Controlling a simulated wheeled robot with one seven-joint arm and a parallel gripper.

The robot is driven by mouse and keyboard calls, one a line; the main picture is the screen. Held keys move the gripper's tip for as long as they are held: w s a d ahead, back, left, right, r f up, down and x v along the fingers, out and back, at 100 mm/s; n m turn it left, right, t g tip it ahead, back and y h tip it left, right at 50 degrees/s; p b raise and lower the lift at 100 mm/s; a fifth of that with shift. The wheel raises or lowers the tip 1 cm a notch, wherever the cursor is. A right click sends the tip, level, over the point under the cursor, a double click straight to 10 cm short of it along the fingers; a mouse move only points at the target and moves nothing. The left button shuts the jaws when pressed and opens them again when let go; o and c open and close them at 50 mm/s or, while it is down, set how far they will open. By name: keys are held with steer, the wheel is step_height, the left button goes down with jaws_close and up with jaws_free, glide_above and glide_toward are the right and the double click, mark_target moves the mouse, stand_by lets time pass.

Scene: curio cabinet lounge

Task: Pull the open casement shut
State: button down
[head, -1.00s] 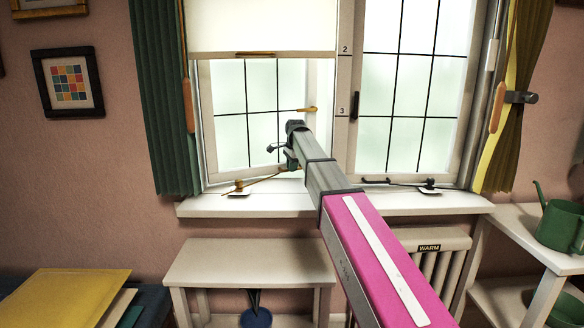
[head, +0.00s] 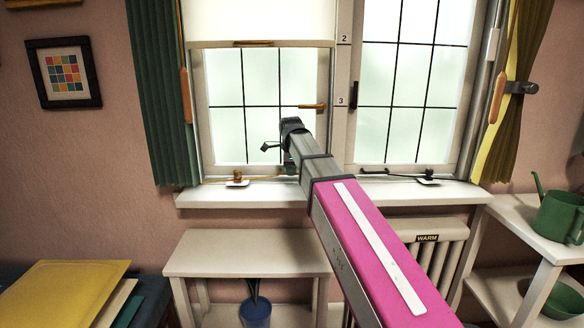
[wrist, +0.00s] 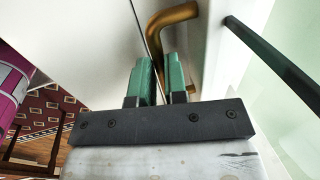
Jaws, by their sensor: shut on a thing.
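The left casement (head: 230,136) is a white frame with dark bars and pale glass. It sits nearly flush in the window frame, and a brass handle (head: 312,106) is on its right stile. A brass stay (head: 237,176) runs along the sill beneath it. My gripper (head: 291,165) is low at the casement's bottom edge, partly hidden by my arm. In the wrist view, its green fingers (wrist: 160,82) are shut on a bent brass bar (wrist: 172,15), apparently the stay's end. The casement frame (wrist: 228,50) is just right of the fingers. The exact contact is hidden.
The right casement (head: 405,90) is closed. A white blind (head: 260,20) hangs over the left window's top. The sill (head: 220,197) is mostly clear. A white bench (head: 245,250), a radiator (head: 425,260) and a shelf with a green watering can (head: 560,215) stand below.

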steer(key=shift+s+a, duration=0.1)
steer(key=shift+s, duration=0.25)
steer(key=c, duration=1.2)
jaws_free()
steer(key=shift+s, duration=0.1)
steer(key=shift+o, duration=0.2)
steer(key=shift+r, duration=0.1)
steer(key=shift+r, duration=0.25)
steer(key=v, duration=1)
